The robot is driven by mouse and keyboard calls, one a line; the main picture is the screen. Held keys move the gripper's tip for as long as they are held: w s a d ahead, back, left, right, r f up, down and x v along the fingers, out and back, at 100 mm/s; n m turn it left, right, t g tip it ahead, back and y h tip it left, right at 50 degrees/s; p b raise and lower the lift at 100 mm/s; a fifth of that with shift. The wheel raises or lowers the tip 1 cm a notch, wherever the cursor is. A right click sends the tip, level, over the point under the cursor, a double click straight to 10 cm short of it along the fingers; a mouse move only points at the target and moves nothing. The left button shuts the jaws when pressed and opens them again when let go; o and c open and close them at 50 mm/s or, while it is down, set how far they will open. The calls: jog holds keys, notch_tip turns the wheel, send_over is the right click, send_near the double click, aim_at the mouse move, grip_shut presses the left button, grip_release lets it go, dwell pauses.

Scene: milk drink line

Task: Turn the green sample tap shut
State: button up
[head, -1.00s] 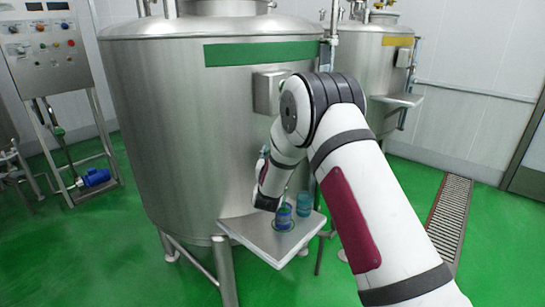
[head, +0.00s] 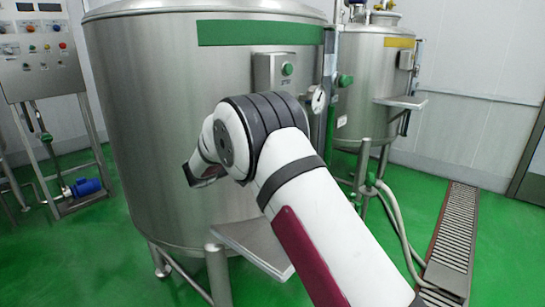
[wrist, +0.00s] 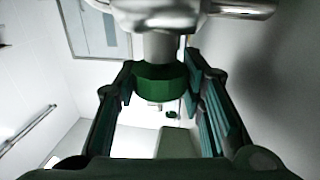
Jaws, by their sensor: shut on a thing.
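The green sample tap (wrist: 157,84) shows in the wrist view as a faceted green knob under a metal stem. My gripper (wrist: 158,105) has one finger on each side of it and is shut on it. The right finger lies close to the knob. The contact faces are partly hidden by the dark fingers. In the head view the tap and the fingertips are hidden behind my own arm, in front of the large steel tank (head: 150,110) with a green band (head: 260,32).
A steel shelf (head: 240,240) juts from the tank's lower front, partly behind my arm. A box with a green button (head: 287,69) and a dial gauge (head: 319,100) are on the tank's right. A smaller tank (head: 365,80) with a yellow band stands behind. A floor grate (head: 455,230) lies at right.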

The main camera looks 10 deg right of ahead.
jog(key=shift+r+m+g+h+b, duration=0.1)
jog(key=shift+m+g+h+b, duration=0.3)
jog(key=shift+m+g+b, duration=0.3)
jog(key=o, duration=1.2)
jog(key=shift+c, duration=0.2)
jog(key=v, duration=1.2)
